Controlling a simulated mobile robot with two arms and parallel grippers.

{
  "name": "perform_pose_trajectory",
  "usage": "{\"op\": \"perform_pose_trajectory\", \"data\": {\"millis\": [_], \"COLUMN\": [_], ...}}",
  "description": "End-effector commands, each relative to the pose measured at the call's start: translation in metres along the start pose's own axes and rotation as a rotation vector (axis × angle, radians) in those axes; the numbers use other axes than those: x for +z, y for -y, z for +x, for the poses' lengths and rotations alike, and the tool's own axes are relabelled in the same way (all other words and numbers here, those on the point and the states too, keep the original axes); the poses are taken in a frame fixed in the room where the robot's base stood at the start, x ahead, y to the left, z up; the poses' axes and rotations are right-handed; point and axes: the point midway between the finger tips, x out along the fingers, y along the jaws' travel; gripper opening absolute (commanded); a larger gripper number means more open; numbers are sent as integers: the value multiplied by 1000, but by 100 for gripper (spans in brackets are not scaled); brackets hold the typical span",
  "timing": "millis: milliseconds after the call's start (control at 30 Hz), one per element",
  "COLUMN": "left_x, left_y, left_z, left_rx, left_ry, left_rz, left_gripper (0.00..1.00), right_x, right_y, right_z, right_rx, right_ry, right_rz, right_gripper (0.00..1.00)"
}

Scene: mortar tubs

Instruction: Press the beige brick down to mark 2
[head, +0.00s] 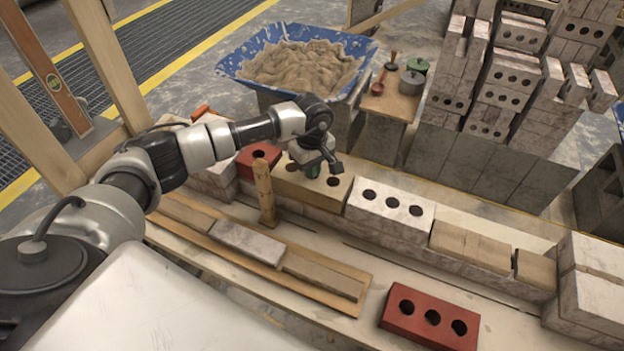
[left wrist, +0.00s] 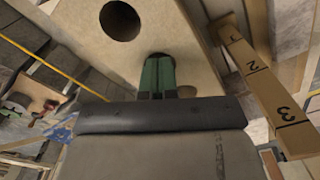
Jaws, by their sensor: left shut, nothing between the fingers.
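The beige brick (head: 306,194) lies in the wall row between a red brick (head: 258,158) and a white three-holed brick (head: 390,206). In the left wrist view the beige brick (left wrist: 170,28) fills the top, with a dark hole showing. My left gripper (head: 314,170) is over the beige brick, pointing down. Its green fingers (left wrist: 157,72) are shut and empty, with tips at the brick's top face; I cannot tell whether they touch. A wooden gauge post (head: 264,192) stands beside the brick. The left wrist view shows marks 1, 2 and 3 on the gauge (left wrist: 262,85). My right gripper is out of view.
A blue tub (head: 232,66) of mortar stands behind the wall. A small stand (head: 392,103) with pots is right of it. Stacked grey bricks (head: 500,90) fill the back right. A loose red brick (head: 430,318) lies on the board in front.

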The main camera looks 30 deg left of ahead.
Motion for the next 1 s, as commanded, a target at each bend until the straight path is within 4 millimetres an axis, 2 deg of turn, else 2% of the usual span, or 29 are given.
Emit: {"op": "perform_pose_trajectory", "data": {"millis": [33,667,867,1000], "left_x": [3,3,3,2], "left_y": [3,3,3,2], "left_z": [6,8,2,-10], "left_rx": [-13,-13,-12,-8], "left_ry": [5,5,5,4], "left_rz": [4,4,4,4], "left_gripper": [0,0,0,0], "right_x": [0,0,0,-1], "right_y": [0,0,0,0], "right_z": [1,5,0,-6], "right_rx": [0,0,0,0], "right_ry": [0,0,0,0], "right_rz": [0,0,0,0], "right_gripper": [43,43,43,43]}}
